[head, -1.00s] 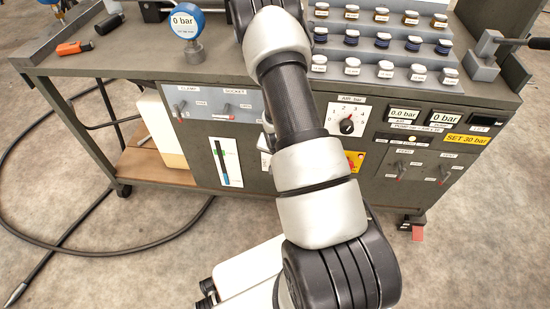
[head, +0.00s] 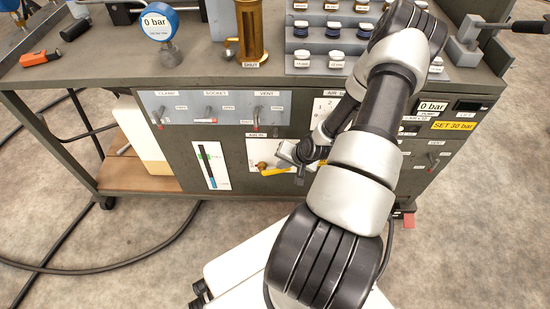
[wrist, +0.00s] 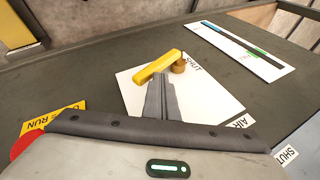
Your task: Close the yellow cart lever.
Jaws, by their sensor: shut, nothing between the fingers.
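The yellow cart lever (head: 272,170) sits on a white plate on the cart's front panel, under an air-in label. In the wrist view the lever (wrist: 155,67) turns on a brass pivot (wrist: 179,67), and its handle points away from the pivot toward the left. A SHUT label (wrist: 195,66) is beside the pivot. My gripper (head: 286,152) is at the plate, beside the handle's end. In the wrist view my gripper's fingers (wrist: 160,80) are together and empty, with their tips by the handle. I cannot tell whether they touch it.
A blue-and-green gauge strip (head: 209,165) is left of the plate. Small levers, including the vent lever (head: 257,122), are above. A red button on a yellow RUN plate (wrist: 62,115) is on the other side. My arm hides part of the right panel.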

